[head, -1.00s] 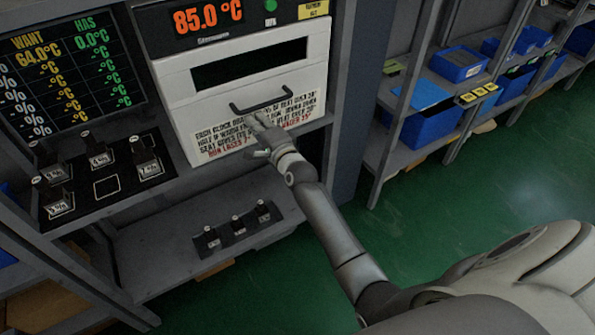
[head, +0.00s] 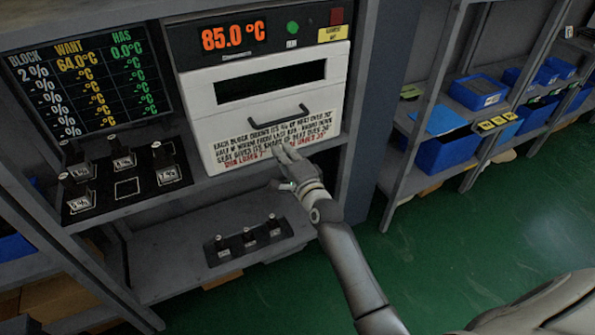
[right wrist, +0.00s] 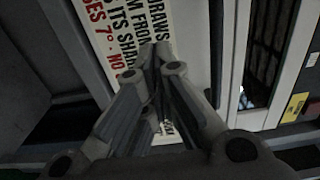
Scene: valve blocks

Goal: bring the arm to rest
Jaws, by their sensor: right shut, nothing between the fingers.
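My right gripper (head: 284,150) is in front of the lower edge of the white oven door (head: 225,108), below its black handle (head: 277,113). It is shut and empty, apart from the handle. In the right wrist view the closed fingers (right wrist: 158,55) meet at their tips in front of the printed text on the door (right wrist: 125,30). The gripper hides part of that text in the head view. My left gripper is not in view.
A shelf to the left holds several labelled valve blocks (head: 168,175) on a black board under a screen (head: 90,80). A lower shelf holds a dark rack (head: 249,240) of small blocks. Blue bins (head: 447,152) stand on racks at right. Green floor (head: 430,260) is clear between.

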